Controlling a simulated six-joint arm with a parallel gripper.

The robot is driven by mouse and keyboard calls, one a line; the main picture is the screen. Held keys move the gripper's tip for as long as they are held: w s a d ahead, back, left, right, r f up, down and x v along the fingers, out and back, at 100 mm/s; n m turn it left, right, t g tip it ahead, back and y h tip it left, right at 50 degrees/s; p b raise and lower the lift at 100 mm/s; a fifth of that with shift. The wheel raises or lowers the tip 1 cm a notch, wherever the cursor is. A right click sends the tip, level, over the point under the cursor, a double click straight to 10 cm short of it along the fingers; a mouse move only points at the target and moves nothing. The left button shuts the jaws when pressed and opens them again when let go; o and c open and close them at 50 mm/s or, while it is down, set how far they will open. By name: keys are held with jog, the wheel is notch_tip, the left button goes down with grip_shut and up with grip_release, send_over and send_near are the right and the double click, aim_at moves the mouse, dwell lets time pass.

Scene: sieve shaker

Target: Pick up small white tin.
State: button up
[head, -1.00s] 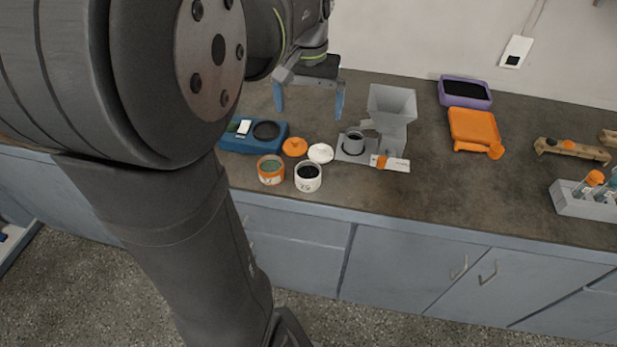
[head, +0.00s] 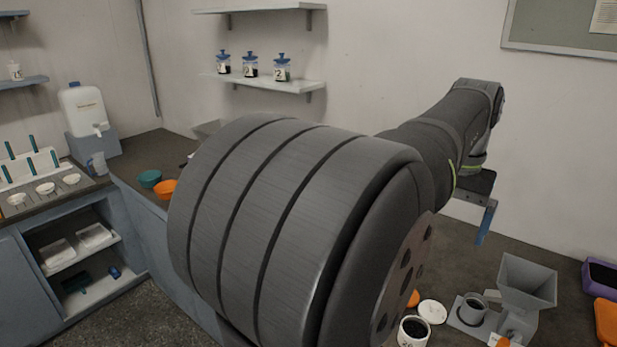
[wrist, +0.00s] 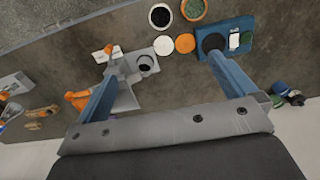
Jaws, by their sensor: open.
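A small white tin (head: 413,332) stands open on the dark bench with black material inside and a marking on its side. The arm partly hides it in the head view. In the wrist view the white tin (wrist: 160,15) is at the top edge, seen from above, with a white lid (wrist: 163,45) lying beside it. My gripper (wrist: 162,66) is open and empty, its two blue fingers apart above the bench. The tin lies beyond the fingertips, not between them. In the head view only one blue finger shows clearly.
Close to the tin are an orange tin (wrist: 193,9), an orange lid (wrist: 185,43) and a blue device with a round dark plate (wrist: 228,24). A grey hopper (head: 527,284) and a grey cup (head: 472,310) stand to the tin's right in the head view.

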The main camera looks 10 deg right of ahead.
jog(key=shift+c, duration=0.2)
jog(key=shift+c, duration=1.3)
